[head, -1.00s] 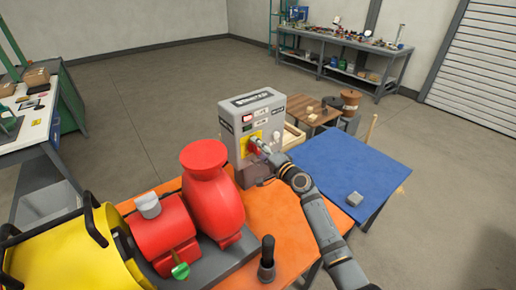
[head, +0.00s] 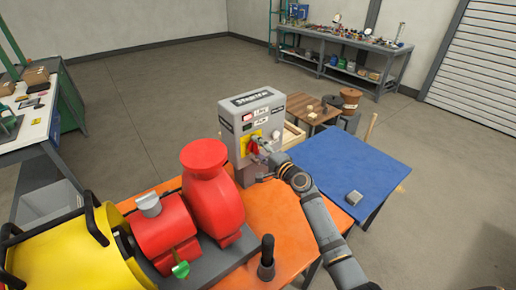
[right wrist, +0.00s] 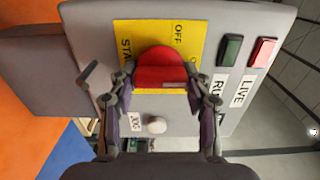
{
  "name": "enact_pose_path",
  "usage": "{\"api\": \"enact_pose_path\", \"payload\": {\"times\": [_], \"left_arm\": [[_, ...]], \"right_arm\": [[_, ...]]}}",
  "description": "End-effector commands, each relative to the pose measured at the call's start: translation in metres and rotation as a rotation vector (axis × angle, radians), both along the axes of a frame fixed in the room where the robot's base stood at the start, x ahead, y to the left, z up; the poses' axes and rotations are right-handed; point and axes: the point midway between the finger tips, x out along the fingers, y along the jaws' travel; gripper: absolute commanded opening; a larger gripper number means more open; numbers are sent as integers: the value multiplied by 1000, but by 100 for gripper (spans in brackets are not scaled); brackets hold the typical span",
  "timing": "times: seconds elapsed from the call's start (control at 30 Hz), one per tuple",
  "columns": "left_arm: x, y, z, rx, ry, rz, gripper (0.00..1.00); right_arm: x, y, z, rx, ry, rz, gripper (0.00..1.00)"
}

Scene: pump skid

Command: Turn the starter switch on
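The grey starter box (head: 262,108) stands at the back of the orange bench. Its red switch knob (right wrist: 158,68) sits on a yellow plate (right wrist: 150,32) lettered OFF and START, partly covered. A pale pointer line on the knob runs toward the lamp side. My right gripper (right wrist: 160,82) has one finger on each side of the knob and appears closed on it; exact contact is hard to see. In the head view my right gripper (head: 263,148) reaches the box front from the right. The LIVE lamp (right wrist: 263,52) is bright red; the RUN lamp (right wrist: 230,50) is dark green. My left gripper is out of view.
A white JOG button (right wrist: 156,125) is below the knob on the box. A red pump (head: 207,190) and yellow machine (head: 60,245) fill the bench's left. A black lever (head: 267,255) stands in front. A blue table (head: 345,165) lies right.

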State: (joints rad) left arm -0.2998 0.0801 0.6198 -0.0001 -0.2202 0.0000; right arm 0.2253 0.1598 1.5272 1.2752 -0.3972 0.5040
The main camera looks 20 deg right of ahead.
Motion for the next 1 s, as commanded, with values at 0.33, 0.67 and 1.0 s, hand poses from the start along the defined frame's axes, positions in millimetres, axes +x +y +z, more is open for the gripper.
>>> {"api": "enact_pose_path", "payload": {"times": [0.33,0.67,1.0], "left_arm": [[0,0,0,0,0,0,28],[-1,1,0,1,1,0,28],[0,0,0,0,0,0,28]], "right_arm": [[0,0,0,-1,0,0,72],[-30,-11,-2,-7,3,1,72],[-100,-36,-2,-5,3,2,72]]}}
